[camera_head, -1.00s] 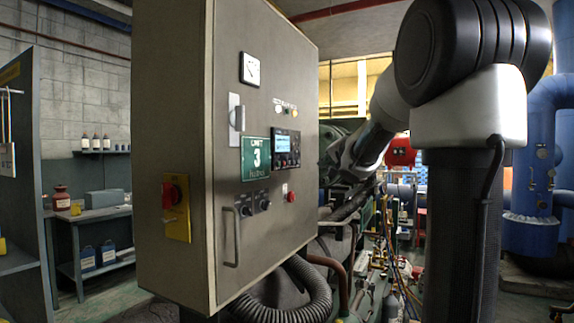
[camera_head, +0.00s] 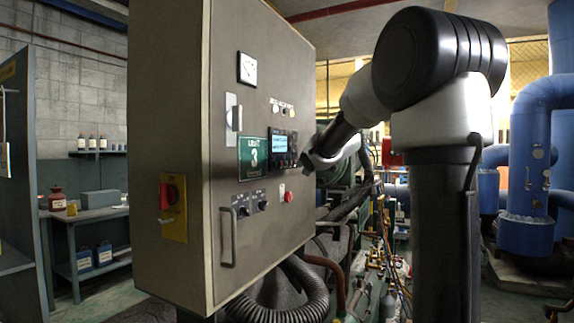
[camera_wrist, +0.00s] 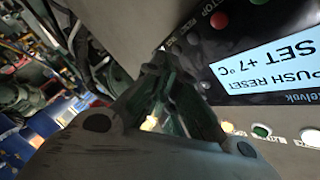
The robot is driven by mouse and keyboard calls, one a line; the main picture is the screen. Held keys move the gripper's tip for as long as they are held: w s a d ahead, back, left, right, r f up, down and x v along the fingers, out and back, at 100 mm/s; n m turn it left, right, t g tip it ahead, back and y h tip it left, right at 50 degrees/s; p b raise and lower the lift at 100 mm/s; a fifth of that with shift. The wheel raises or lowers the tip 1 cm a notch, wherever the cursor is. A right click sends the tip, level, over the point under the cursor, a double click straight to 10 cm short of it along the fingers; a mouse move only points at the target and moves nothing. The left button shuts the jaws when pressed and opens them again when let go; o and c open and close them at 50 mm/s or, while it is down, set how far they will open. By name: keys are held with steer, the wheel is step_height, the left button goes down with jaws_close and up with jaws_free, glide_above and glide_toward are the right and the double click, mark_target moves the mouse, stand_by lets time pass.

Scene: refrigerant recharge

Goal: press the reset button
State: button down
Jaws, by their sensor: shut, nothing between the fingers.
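The controller panel (camera_head: 283,147) with a lit display is on the front of the grey cabinet. In the wrist view its screen (camera_wrist: 265,72) appears rotated and reads "PUSH RESET" and "SET +7 °C". A red button (camera_wrist: 219,19) labelled STOP and a dark button (camera_wrist: 194,39) are beside the screen. I cannot read clearly which button is the reset button; it may be hidden by the fingers. My gripper (camera_wrist: 158,58) is shut and empty, its fingertips close to the panel's button end. In the head view my gripper (camera_head: 309,162) is just right of the panel; contact cannot be told.

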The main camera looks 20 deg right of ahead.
mark_target(291, 163)
steer(key=shift+w+a, duration=0.7)
steer(key=shift+w, duration=0.05)
stand_by(0.9)
steer(key=shift+w+a, duration=0.2)
steer(key=shift+w, duration=0.15)
steer(key=shift+w+a, duration=0.25)
steer(key=shift+w, duration=0.05)
stand_by(0.6)
steer(key=shift+s+d, duration=0.5)
steer(key=shift+s, duration=0.15)
steer(key=shift+s+d, duration=0.1)
steer(key=s+d, duration=0.1)
steer(key=s, duration=0.1)
steer(key=s+d, duration=0.1)
steer(key=shift+s+d, duration=0.4)
stand_by(0.3)
